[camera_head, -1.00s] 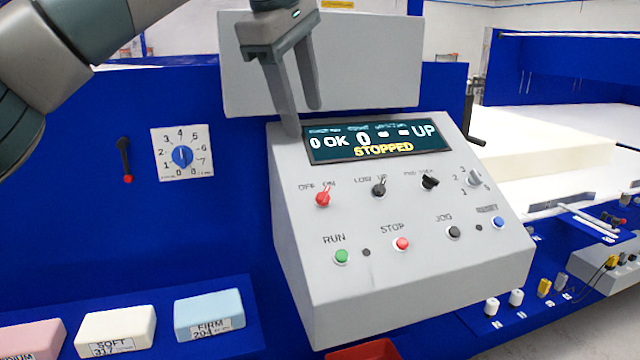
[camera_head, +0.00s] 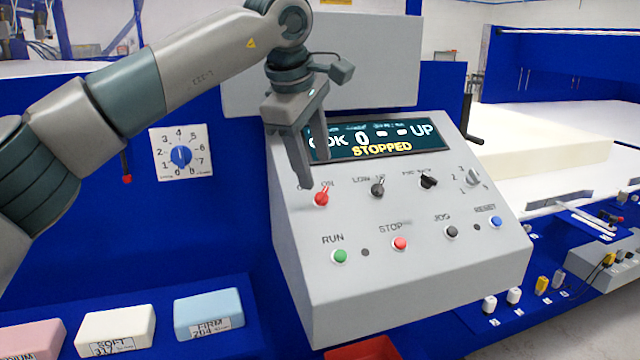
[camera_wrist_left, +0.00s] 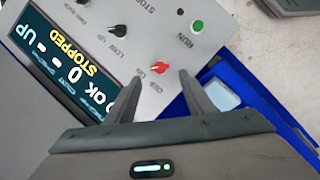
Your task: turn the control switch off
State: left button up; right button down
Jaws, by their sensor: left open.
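The control switch is a red knob (camera_head: 321,199) marked OFF and ON, at the left of the upper switch row on the grey control box (camera_head: 400,285). Its OFF label is hidden behind a finger in the head view. The red knob (camera_wrist_left: 160,67) also shows in the left wrist view, ahead of and between the fingertips. The display (camera_head: 385,142) reads STOPPED. My left gripper (camera_head: 316,174) is open and empty, pointing down just above the red knob. Its fingers (camera_wrist_left: 184,82) appear apart from the knob. My right gripper is not in view.
Other knobs, LOW/UP (camera_head: 377,188) and a black one (camera_head: 428,181), sit right of the red one. A green RUN button (camera_head: 340,256) and red STOP button (camera_head: 400,243) lie below. A dial plate (camera_head: 181,152) is on the blue panel at left. Foam blocks (camera_head: 208,312) lie lower left.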

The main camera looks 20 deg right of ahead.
aim_at(320, 195)
pick_arm(q)
jog(key=x, duration=0.6)
jog(key=shift+w+d+f+p, duration=0.15)
jog(key=shift+f+p, duration=0.2)
jog(key=shift+p, duration=0.05)
jog(key=c, duration=1)
